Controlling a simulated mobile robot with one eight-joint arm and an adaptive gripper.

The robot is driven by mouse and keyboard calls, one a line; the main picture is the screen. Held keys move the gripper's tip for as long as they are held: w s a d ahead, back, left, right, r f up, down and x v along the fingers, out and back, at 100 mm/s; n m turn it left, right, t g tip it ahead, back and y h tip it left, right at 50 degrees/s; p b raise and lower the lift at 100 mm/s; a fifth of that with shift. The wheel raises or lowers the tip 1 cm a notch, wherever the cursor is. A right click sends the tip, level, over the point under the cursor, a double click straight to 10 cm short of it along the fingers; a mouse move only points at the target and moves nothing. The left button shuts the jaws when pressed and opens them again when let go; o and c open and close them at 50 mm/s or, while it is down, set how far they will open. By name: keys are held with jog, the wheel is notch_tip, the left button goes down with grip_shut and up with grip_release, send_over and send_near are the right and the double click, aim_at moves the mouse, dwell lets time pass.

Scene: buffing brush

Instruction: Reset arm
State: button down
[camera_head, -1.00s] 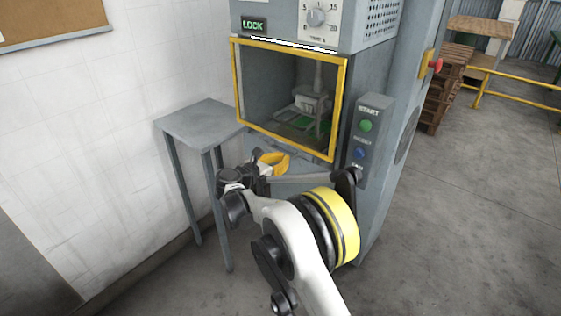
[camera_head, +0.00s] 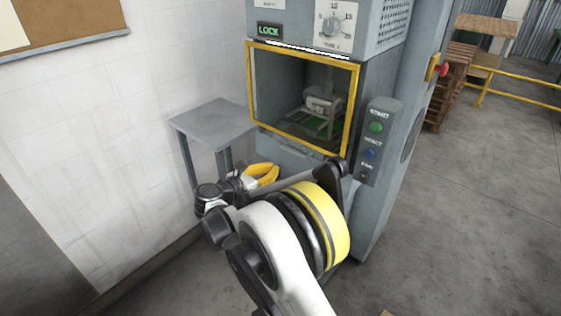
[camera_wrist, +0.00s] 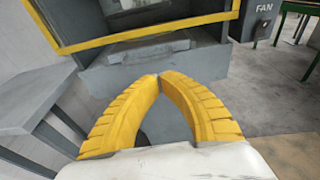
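My gripper (camera_head: 264,174) has yellow ribbed fingers and is in front of the grey machine, below its yellow-framed opening. In the wrist view the fingertips of my gripper (camera_wrist: 160,76) meet with nothing between them, so it is shut and empty. My white arm with a yellow band reaches up from the bottom of the head view and folds toward the machine. The machine (camera_head: 375,205) has a lit LOCK sign and a dark chamber (camera_head: 300,95) with a fixture inside on a green base.
A small grey table (camera_head: 212,122) stands left of the machine, close to my gripper. A control box (camera_head: 374,140) with green and blue buttons juts from the machine's front. Pallets (camera_head: 450,85) and a yellow rail (camera_head: 515,95) are at the back right. Open floor lies at right.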

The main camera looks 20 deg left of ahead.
jog(key=w+d+r+n+t+y, duration=0.1)
jog(key=w+d+r+n+t, duration=0.15)
jog(key=r, duration=0.55)
jog(key=w+d+r+n+t+y, duration=0.1)
jog(key=d+r+n+y, duration=0.2)
jog(key=r, duration=0.5)
jog(key=w+d+r+n+t, duration=0.2)
jog(key=r+n, duration=0.2)
jog(key=r, duration=0.4)
jog(key=s+d+r+n+y, duration=0.3)
jog(key=d+r+n+y, duration=0.35)
jog(key=r+n, duration=0.45)
jog(key=s+d+f+n+g+h, duration=0.1)
jog(key=s+d+f+n+g, duration=0.3)
jog(key=s, duration=0.7)
jog(key=s+d+f+n+g+h, duration=0.2)
jog(key=s+d+f+n+g, duration=0.2)
jog(key=s+d+f+n, duration=0.5)
jog(key=s+d+f+n+g+h, duration=0.1)
jog(key=s+d+f+n+g, duration=0.4)
jog(key=s+d+f, duration=0.6)
jog(key=s+d+n, duration=0.2)
jog(key=s+d, duration=0.2)
jog(key=d, duration=0.1)
jog(key=shift+d+f+h, duration=0.2)
jog(key=shift+d+h, duration=0.05)
jog(key=shift+h, duration=0.1)
